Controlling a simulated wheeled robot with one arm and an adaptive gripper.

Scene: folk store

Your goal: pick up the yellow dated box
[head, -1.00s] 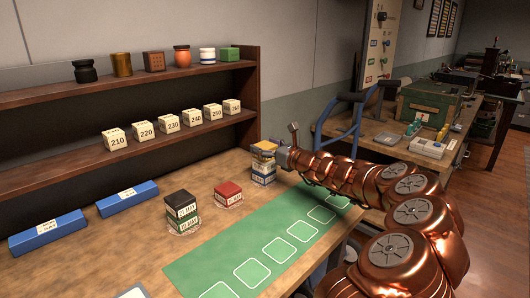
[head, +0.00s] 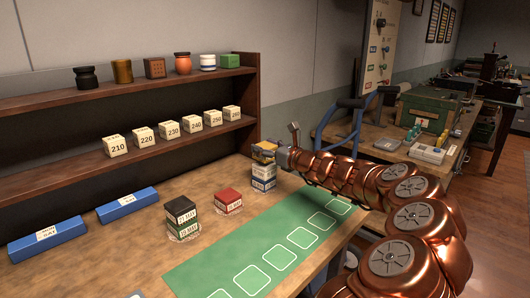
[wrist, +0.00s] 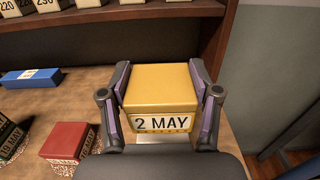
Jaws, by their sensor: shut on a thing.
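The yellow dated box (wrist: 158,88) is labelled "2 MAY" in the wrist view. My gripper (wrist: 160,95) is shut on it, with a finger pad against each side.
A red box (head: 228,200) and a black-topped stack (head: 181,212) stand to the left. A green mat (head: 215,265) with white outlines lies in front. Blue boxes (head: 127,205) lie further left. The shelf (head: 130,155) with numbered blocks rises behind.

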